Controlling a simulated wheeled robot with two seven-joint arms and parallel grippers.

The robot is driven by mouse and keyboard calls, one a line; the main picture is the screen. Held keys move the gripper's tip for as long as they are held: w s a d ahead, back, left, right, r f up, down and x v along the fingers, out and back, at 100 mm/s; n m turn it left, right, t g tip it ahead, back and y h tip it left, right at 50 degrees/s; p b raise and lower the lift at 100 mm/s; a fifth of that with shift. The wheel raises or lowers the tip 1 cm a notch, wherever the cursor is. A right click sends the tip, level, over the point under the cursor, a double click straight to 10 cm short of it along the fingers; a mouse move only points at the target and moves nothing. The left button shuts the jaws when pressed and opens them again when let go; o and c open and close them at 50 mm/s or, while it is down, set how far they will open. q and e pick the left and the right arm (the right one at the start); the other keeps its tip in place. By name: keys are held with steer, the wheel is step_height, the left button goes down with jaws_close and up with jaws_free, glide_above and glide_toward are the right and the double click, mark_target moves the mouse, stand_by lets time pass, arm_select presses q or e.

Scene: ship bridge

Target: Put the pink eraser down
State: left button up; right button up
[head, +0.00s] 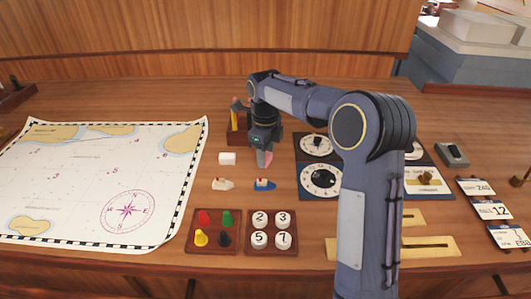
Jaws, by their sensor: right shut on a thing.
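The pink eraser (266,158) shows below the fingertips of my right gripper (265,147), near the middle of the table. My right gripper points down and is shut on it. I cannot tell whether the eraser touches the table or hangs just above it. My left gripper does not show.
A sea chart (90,185) covers the left of the table. Trays of coloured pegs (213,247) and numbered discs (273,251) stand in front. A dial panel (299,165) lies to the right, partly behind my arm. A pencil holder (233,128) stands behind. Bare wood lies around the white block.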

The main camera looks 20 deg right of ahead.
steer(key=o, duration=0.9)
steer(key=shift+f, duration=0.1)
step_height(320, 180, up, 12)
steer(key=p, duration=0.1)
steer(key=s+d+r+n+t+y, duration=0.2)
steer(key=s+n, duration=0.6)
steer(key=s, duration=0.2)
steer(key=s+a+f+n+t, duration=0.1)
steer(key=s+a+f+n, duration=0.1)
steer(key=s+n, duration=0.4)
steer(key=s+a+f+n+t+y, duration=0.1)
steer(key=s+a+f+n, duration=0.2)
steer(key=s+f+n, duration=0.2)
steer(key=s+a+f+n+t, duration=0.1)
steer(key=s+a+f+n, duration=0.2)
steer(key=s+n, duration=0.4)
steer(key=shift+s+f+t+y, duration=0.15)
steer(key=shift+s+y, duration=0.05)
steer(key=shift+s, duration=0.7)
steer(key=shift+s+f+t+y, duration=0.15)
steer(key=shift+s+y, duration=0.05)
steer(key=shift+s, duration=0.7)
